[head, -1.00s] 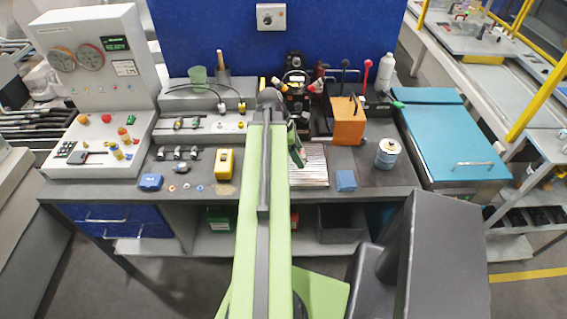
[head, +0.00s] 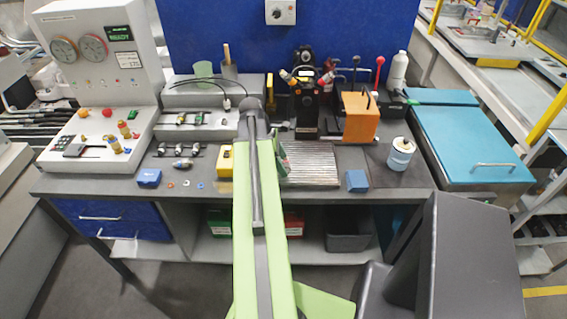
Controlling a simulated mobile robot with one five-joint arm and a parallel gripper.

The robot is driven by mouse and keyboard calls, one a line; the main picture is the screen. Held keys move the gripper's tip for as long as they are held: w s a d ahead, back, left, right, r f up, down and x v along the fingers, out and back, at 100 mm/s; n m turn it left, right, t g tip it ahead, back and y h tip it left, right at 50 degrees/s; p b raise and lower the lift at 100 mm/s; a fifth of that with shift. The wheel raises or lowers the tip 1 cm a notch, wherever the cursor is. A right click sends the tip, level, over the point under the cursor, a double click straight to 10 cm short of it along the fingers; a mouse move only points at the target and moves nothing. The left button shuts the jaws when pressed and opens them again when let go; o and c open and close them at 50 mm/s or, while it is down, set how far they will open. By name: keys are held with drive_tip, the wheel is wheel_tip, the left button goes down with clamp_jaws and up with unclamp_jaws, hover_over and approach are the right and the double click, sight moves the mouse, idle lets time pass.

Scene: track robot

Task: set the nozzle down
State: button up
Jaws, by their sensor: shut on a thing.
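My arm reaches over the bench from the bottom middle, and its elbow (head: 250,107) stands in front of the instrument row. A small dark green part of my arm (head: 283,157) shows just right of the upper link, above the left edge of a ribbed metal plate. My gripper fingers are hidden behind the arm, with whatever is between them. I cannot make out a nozzle in them. A small blue-grey piece with a yellow end (head: 182,164) lies on the bench in front of a row of small fittings (head: 178,150); I cannot tell what it is.
The ribbed plate (head: 312,166) lies right of my arm, with a blue block (head: 357,181) beside it. A yellow device (head: 226,161) is partly covered by my arm.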

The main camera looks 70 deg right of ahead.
drive_tip(key=o, duration=1.6)
drive_tip(key=shift+r+p, duration=0.3)
drive_tip(key=shift+r, duration=0.1)
drive_tip(key=p+v, duration=1)
drive_tip(key=v, duration=0.1)
drive_tip(key=shift+w+r, duration=0.15)
drive_tip(key=shift+w, duration=0.05)
